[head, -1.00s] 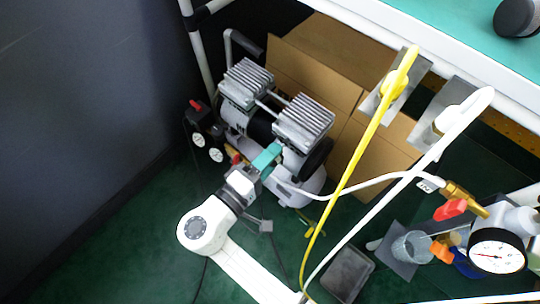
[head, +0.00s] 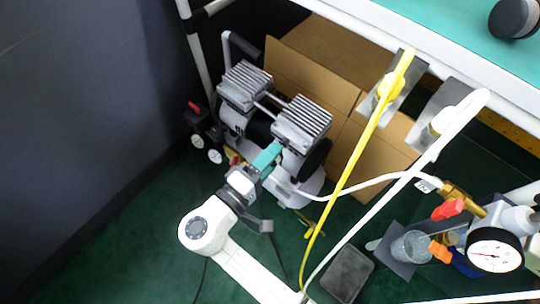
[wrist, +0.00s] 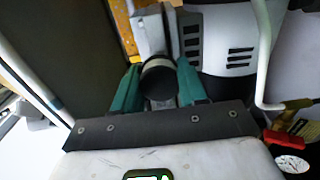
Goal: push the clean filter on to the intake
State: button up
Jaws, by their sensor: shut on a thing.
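The compressor (head: 262,115) stands on the floor below the bench, with two finned grey heads. My gripper (head: 268,157) reaches its near side, between the heads. In the wrist view, the teal fingers (wrist: 160,88) are shut on a small dark round filter (wrist: 160,76). The filter lies right in front of a grey compressor head (wrist: 153,30). The intake is hidden behind the filter, and I cannot tell whether the two touch. In the head view my fingers and the compressor hide the filter.
Cardboard boxes (head: 318,58) stand behind the compressor. A yellow hose (head: 350,165) and a white hose (head: 395,195) hang to the right of my arm. A pressure gauge (head: 494,249) and a grey tray (head: 348,272) are at lower right. A dark round part (head: 514,18) lies on the teal bench top.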

jog(key=shift+w+d, duration=0.35)
jog(key=shift+w, duration=0.1)
dwell(0.5)
jog(key=o, duration=1.1)
jog(key=shift+o, duration=0.2)
